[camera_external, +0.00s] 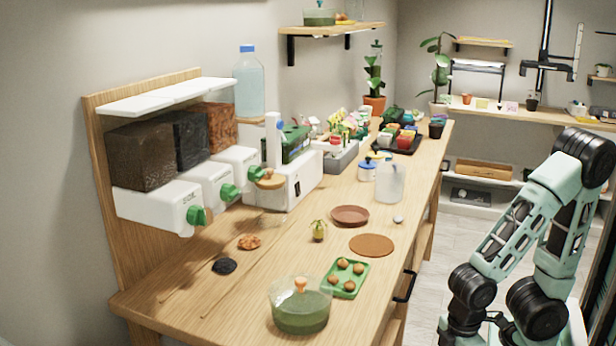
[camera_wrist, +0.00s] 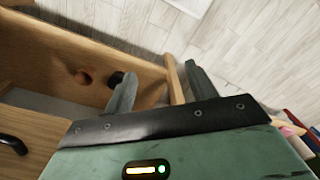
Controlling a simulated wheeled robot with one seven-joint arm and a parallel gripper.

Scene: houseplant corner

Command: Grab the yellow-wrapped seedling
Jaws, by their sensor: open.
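The yellow-wrapped seedling (camera_external: 319,230) is a small plant with green leaves and a yellow base. It stands upright on the wooden workbench (camera_external: 235,285), left of the brown discs, in the external view. It does not show in the wrist view. My gripper (camera_wrist: 162,84) shows in the wrist view with its two fingers apart and nothing between them. It is away from the seedling, over the floor and an open wooden shelf. The external view shows my arm folded at the right, but not my gripper.
Close to the seedling are a brown saucer (camera_external: 350,216), a flat brown disc (camera_external: 371,245), a green tray (camera_external: 363,280) with round brown items and a glass bowl (camera_external: 300,312). A translucent jug (camera_external: 390,185) stands behind. A dark bench handle (camera_wrist: 13,143) shows in the wrist view.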

